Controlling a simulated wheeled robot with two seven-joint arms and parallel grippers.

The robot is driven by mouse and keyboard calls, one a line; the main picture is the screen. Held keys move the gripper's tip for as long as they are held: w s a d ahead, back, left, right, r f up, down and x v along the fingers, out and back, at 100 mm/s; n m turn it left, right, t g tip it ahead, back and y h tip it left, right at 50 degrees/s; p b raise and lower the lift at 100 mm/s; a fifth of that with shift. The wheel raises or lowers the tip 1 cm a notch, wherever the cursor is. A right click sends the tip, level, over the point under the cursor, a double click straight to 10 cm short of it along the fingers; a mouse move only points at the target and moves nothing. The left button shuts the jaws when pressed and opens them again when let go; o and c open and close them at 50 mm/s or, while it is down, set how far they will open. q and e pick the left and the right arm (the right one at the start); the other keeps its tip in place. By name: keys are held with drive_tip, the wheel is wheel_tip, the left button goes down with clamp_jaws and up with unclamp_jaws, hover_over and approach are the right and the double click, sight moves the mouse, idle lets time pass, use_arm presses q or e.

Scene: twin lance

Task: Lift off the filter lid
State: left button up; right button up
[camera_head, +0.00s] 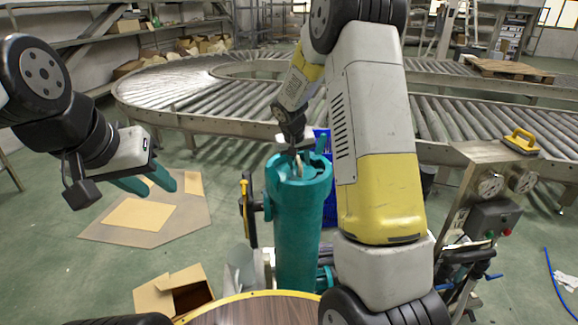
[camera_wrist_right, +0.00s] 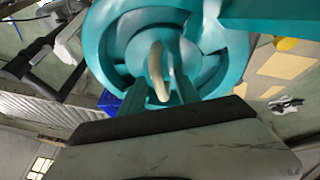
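The teal filter housing (camera_head: 297,225) stands upright in the middle of the head view. Its round lid (camera_wrist_right: 125,45) fills the top of the right wrist view, with a cream handle (camera_wrist_right: 157,72) at its centre. My right gripper (camera_head: 297,158) is over the housing's top. In the wrist view its two teal fingers (camera_wrist_right: 160,92) are on either side of the handle, with visible gaps. The lid appears seated in the housing. My left gripper (camera_head: 150,182) hangs open and empty in the air to the left, well apart from the filter.
A round wooden table top (camera_head: 255,311) with a yellow rim is at the front. A roller conveyor (camera_head: 190,88) curves behind. A control stand (camera_head: 485,170) with gauges and a yellow-handled item (camera_head: 520,140) is at right. An open cardboard box (camera_head: 175,294) and flat cardboard (camera_head: 140,215) lie at left.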

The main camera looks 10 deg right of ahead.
clamp_jaws()
idle(1.4)
